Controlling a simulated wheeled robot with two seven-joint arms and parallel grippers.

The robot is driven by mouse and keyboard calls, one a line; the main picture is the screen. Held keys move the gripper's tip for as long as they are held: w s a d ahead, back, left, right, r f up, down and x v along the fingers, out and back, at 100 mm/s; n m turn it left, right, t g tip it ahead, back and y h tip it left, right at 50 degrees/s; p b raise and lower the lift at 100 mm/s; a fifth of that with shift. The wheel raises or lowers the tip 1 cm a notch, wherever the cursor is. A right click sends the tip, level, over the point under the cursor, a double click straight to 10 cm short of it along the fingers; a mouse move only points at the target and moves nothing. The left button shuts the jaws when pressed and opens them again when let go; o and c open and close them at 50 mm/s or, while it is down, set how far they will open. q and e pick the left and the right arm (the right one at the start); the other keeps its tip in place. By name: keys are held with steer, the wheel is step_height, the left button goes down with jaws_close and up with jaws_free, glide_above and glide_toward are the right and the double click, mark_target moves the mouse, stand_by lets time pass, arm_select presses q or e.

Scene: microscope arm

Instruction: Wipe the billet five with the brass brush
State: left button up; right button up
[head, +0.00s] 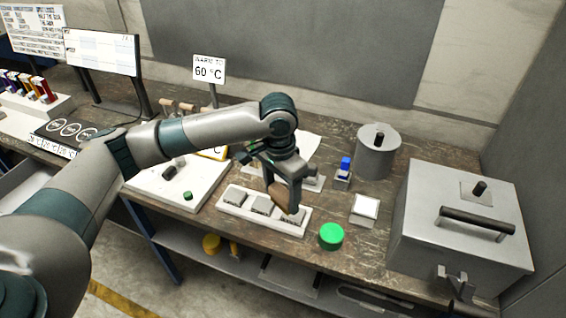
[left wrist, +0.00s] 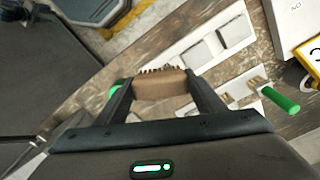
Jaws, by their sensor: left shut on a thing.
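My left gripper (head: 288,200) is shut on a brown block-shaped brush (head: 280,194). In the left wrist view the brush (left wrist: 162,84) sits between both fingers, with short bristles along its far edge. I cannot tell whether the bristles are brass. A white tray (head: 226,205) holds grey square billets: a left one (head: 234,194), a middle one (head: 261,204) and a right one (head: 292,217). The brush is over or beside the right billet; contact is unclear. No billet number is readable. The left wrist view shows two billets (left wrist: 237,30) (left wrist: 197,56) clearly.
A green cylinder (head: 331,236) stands right of the tray. A white square pad (head: 364,209), a blue-topped item (head: 344,168), a grey pot (head: 378,152) and a large grey box (head: 460,225) are further right. A green-handled tool (left wrist: 280,100) lies beyond the tray.

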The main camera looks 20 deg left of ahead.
arm_select(q)
steer(key=w+m+p, duration=0.1)
steer(key=w+a+m+p, duration=0.1)
steer(key=w+p, duration=0.1)
steer(key=w+m+p, duration=0.1)
steer(key=shift+w+a+r+m, duration=0.2)
steer(key=shift+r+m, duration=0.05)
steer(key=shift+m, duration=0.05)
arm_select(e)
step_height(320, 180, up, 6)
steer(key=shift+d, duration=0.2)
arm_select(q)
steer(key=shift+f, duration=0.1)
